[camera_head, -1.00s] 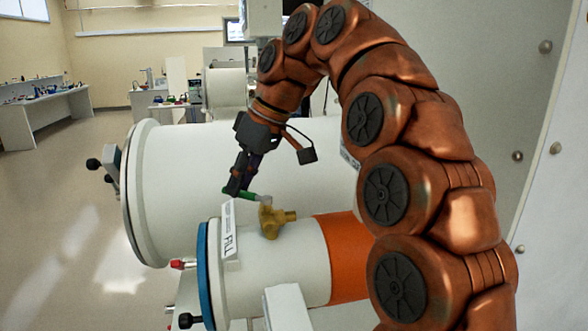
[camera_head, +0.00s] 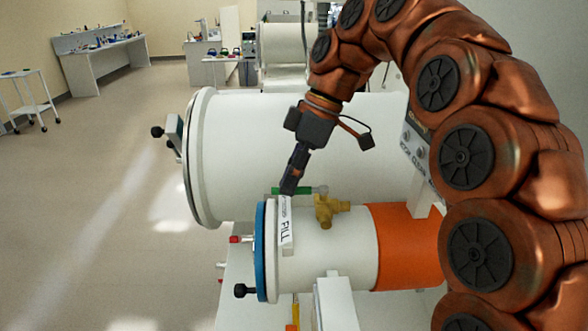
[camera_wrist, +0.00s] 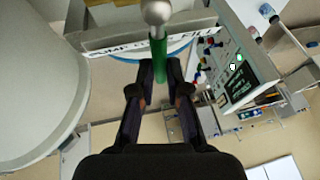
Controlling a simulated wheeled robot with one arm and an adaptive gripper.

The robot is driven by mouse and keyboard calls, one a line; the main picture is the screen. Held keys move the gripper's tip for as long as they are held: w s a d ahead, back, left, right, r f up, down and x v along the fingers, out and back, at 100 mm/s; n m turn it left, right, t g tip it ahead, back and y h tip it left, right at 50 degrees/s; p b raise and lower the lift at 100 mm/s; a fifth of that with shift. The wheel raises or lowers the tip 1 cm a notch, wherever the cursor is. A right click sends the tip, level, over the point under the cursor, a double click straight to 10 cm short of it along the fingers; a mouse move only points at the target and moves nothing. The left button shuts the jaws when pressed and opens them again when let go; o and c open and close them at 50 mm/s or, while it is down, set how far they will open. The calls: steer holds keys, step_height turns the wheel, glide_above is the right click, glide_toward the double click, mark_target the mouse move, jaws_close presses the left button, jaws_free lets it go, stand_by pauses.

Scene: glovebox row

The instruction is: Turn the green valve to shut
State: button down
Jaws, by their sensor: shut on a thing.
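The valve has a brass body (camera_head: 327,211) on top of the small white cylinder, with a green lever (camera_head: 308,190). The lever reaches left from the body, roughly level in the head view. My gripper (camera_head: 288,190) comes down from above and is shut on the lever's left, outer part. In the wrist view the green lever (camera_wrist: 158,55) runs between the two dark fingers of my gripper (camera_wrist: 159,92), with its pale round pivot end at the top. The fingers hide part of the lever in the head view.
A label reading FILL (camera_head: 285,230) stands just below the gripper, near the small cylinder's blue ring (camera_head: 261,250). A large white cylinder (camera_head: 240,150) lies behind. An orange band (camera_head: 405,245) is to the right. Open floor (camera_head: 90,200) lies left.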

steer(key=shift+a, duration=0.1)
stand_by(0.3)
steer(key=c, duration=1.2)
jaws_free()
steer(key=shift+o, duration=0.2)
